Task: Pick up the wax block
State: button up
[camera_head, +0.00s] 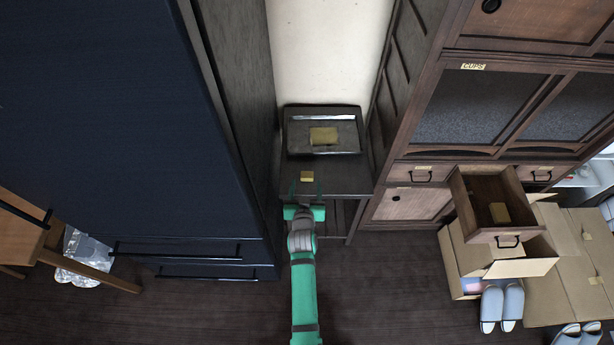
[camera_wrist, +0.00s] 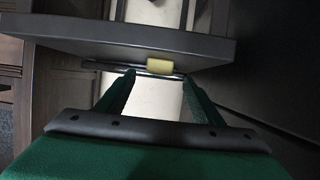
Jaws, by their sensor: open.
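A small yellow block (camera_head: 307,176), which looks like the wax block, is at the front part of a small dark stand (camera_head: 345,178). My gripper (camera_head: 306,190) is open and empty in front of the stand, its fingers pointing at this block. In the wrist view a yellow block (camera_wrist: 160,66) shows by the edge of a dark board (camera_wrist: 110,38), in line with the gap between my open fingertips (camera_wrist: 160,76). The block looks just beyond the tips. I cannot tell whether they touch it.
A larger tan block (camera_head: 323,136) lies in a tray (camera_head: 296,149) behind. A tall dark cabinet (camera_head: 252,110) closes in the left. At right, a wooden cabinet has an open drawer (camera_head: 470,190) over cardboard boxes (camera_head: 465,262). Slippers (camera_head: 490,308) lie on the floor.

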aim_at(307, 178)
jog(key=shift+x, duration=2.7)
jog(key=shift+d, duration=0.2)
jog(key=shift+a, duration=0.1)
jog(key=c, duration=1.1)
